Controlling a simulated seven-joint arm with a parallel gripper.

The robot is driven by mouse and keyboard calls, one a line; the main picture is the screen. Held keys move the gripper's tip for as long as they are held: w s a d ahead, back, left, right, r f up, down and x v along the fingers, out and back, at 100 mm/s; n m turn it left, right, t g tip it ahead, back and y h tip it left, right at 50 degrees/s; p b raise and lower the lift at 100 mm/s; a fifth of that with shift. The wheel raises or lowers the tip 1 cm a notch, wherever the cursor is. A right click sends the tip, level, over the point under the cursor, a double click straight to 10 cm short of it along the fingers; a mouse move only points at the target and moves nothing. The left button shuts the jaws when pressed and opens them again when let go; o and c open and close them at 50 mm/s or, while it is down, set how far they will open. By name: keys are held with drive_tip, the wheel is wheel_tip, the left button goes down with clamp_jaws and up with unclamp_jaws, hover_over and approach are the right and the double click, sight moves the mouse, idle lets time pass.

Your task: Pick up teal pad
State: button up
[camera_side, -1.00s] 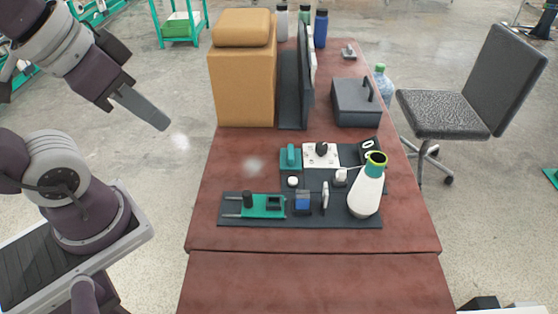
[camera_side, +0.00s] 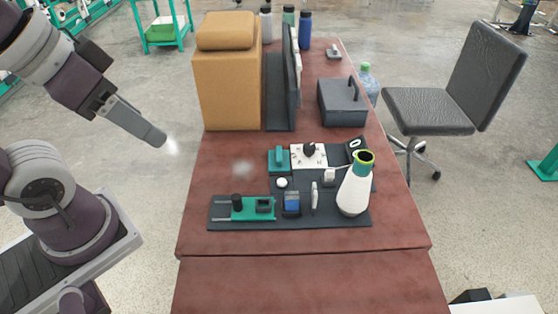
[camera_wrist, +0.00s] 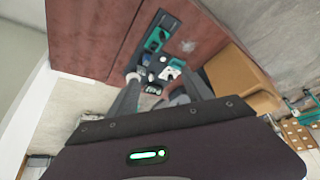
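The teal pad (camera_side: 279,160) appears to be the small teal block with a raised ridge, on the dark mat (camera_side: 240,223) left of a white dial panel. A teal patch (camera_wrist: 168,73) beside the dial panel in the wrist view is probably the same pad, small and partly unclear. A second teal piece (camera_side: 265,216), a carriage with black parts, sits on rails at the mat's front left. My gripper (camera_side: 158,138) is in the air left of the table, well apart from the pad. The wrist view shows its two grey fingers (camera_wrist: 160,88) spread, with nothing evident held.
The white dial panel (camera_side: 309,156), a white bottle with green collar (camera_side: 353,190) and several small parts crowd the mat. A tan box (camera_side: 228,90), dark upright panel (camera_side: 279,95) and dark case (camera_side: 343,103) stand behind. Bare tabletop (camera_side: 225,165) lies left of the pad.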

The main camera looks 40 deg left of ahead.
drive_tip(key=o, duration=0.8)
drive_tip(key=shift+c, duration=0.2)
drive_tip(key=m+g, duration=0.6)
drive_tip(key=m, duration=0.3)
hover_over(279, 152)
wheel_tip(279, 152, down, 29)
drive_tip(key=shift+w+r, duration=0.15)
drive_tip(key=shift+r, duration=0.05)
drive_tip(key=f, duration=0.7)
drive_tip(key=shift+s, duration=0.25)
